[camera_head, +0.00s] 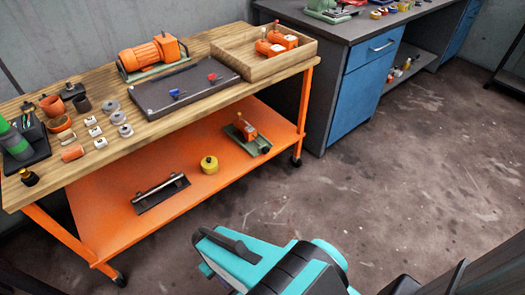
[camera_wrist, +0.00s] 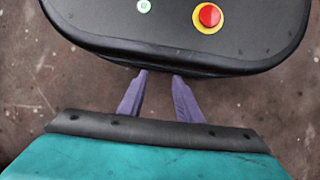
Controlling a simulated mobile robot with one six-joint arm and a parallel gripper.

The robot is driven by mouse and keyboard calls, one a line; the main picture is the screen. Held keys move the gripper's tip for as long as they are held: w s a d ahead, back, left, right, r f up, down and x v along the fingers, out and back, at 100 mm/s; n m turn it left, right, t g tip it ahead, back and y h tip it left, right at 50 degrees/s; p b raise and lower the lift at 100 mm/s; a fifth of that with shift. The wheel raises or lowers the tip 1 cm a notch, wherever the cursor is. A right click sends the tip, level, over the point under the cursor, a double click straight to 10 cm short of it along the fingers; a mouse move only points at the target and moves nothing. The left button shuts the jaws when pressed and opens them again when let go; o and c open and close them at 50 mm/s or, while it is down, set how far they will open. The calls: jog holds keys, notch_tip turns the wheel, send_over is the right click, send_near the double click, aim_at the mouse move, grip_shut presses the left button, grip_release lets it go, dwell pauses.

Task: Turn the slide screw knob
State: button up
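I cannot tell for sure which part is the slide screw knob. Candidates are a long rail-like slide (camera_head: 160,194) on a dark base and a small orange and green device (camera_head: 247,135), both on the cart's orange lower shelf. A dark tray (camera_head: 160,108) on the wooden top carries a small blue part (camera_head: 177,94) and a small red part (camera_head: 214,78). My gripper (camera_wrist: 160,75) shows two purple fingers, apart, with nothing between them. In the head view my teal arm fills the bottom, well away from the cart, and the fingers cannot be made out.
A yellow round part (camera_head: 209,164) sits on the lower shelf (camera_head: 100,215). An orange motor (camera_head: 152,55) and a wooden box (camera_head: 232,47) stand on the top. A blue-drawer workbench (camera_head: 360,95) is behind right. Bare floor (camera_head: 400,190) lies right of the cart.

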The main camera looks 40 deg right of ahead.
jog(key=shift+w+d, duration=0.15)
jog(key=shift+w, duration=0.05)
jog(key=shift+o, duration=1.4)
jog(key=w+d+f+m+t+h+b, duration=0.1)
jog(key=w+d+f+t+h+b, duration=0.2)
jog(key=w+d, duration=0.6)
jog(key=w+d+t+b, duration=0.35)
jog(key=w+d, duration=0.45)
jog(key=d, duration=0.4)
jog(key=w+d+f+m+t+h+b, duration=0.1)
jog(key=w+d+f+t+h+b, duration=0.1)
jog(key=w+d+t, duration=0.5)
jog(key=w+d+r+n+t+b, duration=0.1)
jog(key=w+d+r+t+b, duration=0.2)
jog(key=d, duration=1)
jog(key=s+d+r+n+t+y+b, duration=0.3)
jog(key=s+d+r+n+t+b, duration=0.3)
jog(key=d, duration=0.6)
jog(key=shift+s+r+n+y+b, duration=0.4)
jog(key=shift+s+r+n+b, duration=0.45)
jog(key=shift+s, duration=0.4)
